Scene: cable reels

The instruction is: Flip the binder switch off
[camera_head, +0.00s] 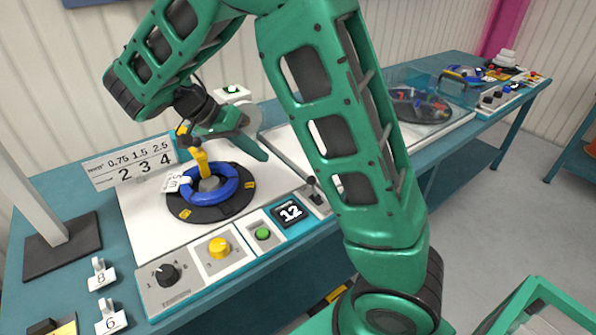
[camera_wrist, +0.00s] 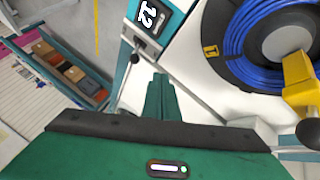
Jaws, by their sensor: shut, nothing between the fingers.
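A toggle lever with a dark knob (camera_head: 312,187) stands on the front panel of the near winding machine, right of a black display reading 12 (camera_head: 290,212). The lever also shows in the wrist view (camera_wrist: 134,58), just beyond my fingertips. No label naming the binder is readable, so I cannot tell for certain that this is its switch. My gripper (camera_head: 264,157) is shut and empty. It hangs above the machine's white top, behind and left of the lever, apart from it. In the wrist view the closed fingers (camera_wrist: 160,80) point toward the panel.
A blue cable coil (camera_head: 231,184) lies on a black turntable with a yellow arm (camera_head: 200,160) over it. The panel also has a black knob (camera_head: 166,274), a yellow knob (camera_head: 218,247) and a green button (camera_head: 263,234). A second machine (camera_head: 424,108) stands behind.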

